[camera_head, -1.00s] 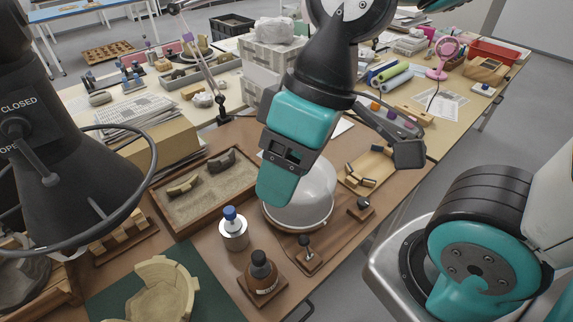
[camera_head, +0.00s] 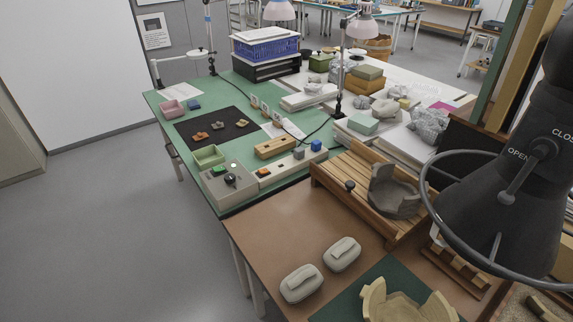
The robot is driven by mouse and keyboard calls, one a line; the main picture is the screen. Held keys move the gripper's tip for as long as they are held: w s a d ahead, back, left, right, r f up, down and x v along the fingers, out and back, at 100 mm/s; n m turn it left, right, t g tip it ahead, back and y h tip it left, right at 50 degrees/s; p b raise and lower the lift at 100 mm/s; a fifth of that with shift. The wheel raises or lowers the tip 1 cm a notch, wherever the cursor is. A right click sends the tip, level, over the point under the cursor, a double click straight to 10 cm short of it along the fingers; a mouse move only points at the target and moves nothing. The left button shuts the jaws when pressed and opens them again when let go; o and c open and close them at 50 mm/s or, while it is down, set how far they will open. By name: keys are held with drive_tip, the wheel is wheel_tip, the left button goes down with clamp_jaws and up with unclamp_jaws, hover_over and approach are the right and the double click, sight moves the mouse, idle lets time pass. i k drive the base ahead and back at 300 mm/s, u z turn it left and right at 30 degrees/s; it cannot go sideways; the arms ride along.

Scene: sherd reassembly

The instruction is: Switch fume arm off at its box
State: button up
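The fume arm's black hood (camera_head: 510,195) hangs at the right edge, with a wire ring around it, a lever on its side and the marks "OPEN" and "CLOSED", the latter partly cut off. A grey control box (camera_head: 236,195) sits at the front left corner of the green-topped bench. It carries a small green part (camera_head: 219,170) and a round dark knob (camera_head: 231,178). No label on it is readable, and I cannot tell its switch state. My gripper is out of view.
A light strip (camera_head: 290,165) with orange, grey and blue parts lies right of the box. A green tray (camera_head: 209,155) is behind it. A wooden rack (camera_head: 360,200) holds a dark curved sherd (camera_head: 392,192). The floor (camera_head: 110,230) to the left is clear.

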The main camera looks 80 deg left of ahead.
sight(220, 170)
drive_tip(key=z, duration=0.05)
drive_tip(key=k, duration=0.1)
drive_tip(key=u, duration=3.25)
drive_tip(key=i, duration=0.85)
drive_tip(key=z, duration=0.15)
